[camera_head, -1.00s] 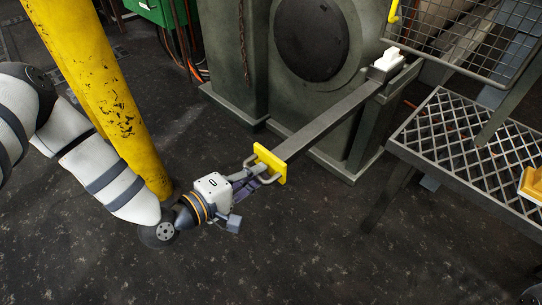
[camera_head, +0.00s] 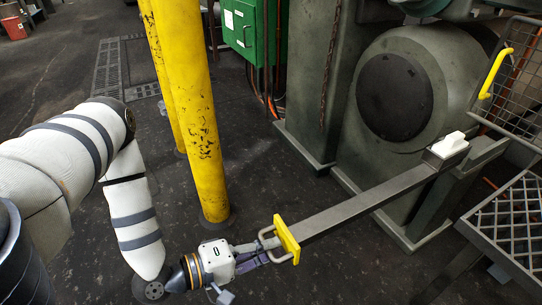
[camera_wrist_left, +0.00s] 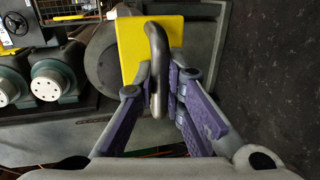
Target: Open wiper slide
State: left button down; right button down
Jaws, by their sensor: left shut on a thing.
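The wiper slide (camera_head: 365,201) is a long grey bar. It sticks out from the dark green machine. Its near end carries a yellow plate (camera_head: 287,240) with a metal loop handle (camera_head: 268,238). My left gripper (camera_head: 262,251) is at the handle, low in the middle of the head view. In the left wrist view, the purple-padded fingers (camera_wrist_left: 167,98) are on both sides of the handle (camera_wrist_left: 157,70), in front of the yellow plate (camera_wrist_left: 132,48). The gripper is shut on the handle. A white block (camera_head: 449,144) sits at the bar's far end. My right gripper is not in view.
Yellow posts (camera_head: 192,120) stand close beside my left arm. A green box (camera_head: 243,25) is behind them. A grated metal platform (camera_head: 515,225) and a wire mesh guard with a yellow handle (camera_head: 495,73) are at the right. The dark floor below the bar is open.

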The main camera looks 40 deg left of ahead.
pick_arm(q)
jog(key=c, duration=1.7)
grip_release()
jog(key=shift+o, duration=0.2)
jog(key=v, duration=1.2)
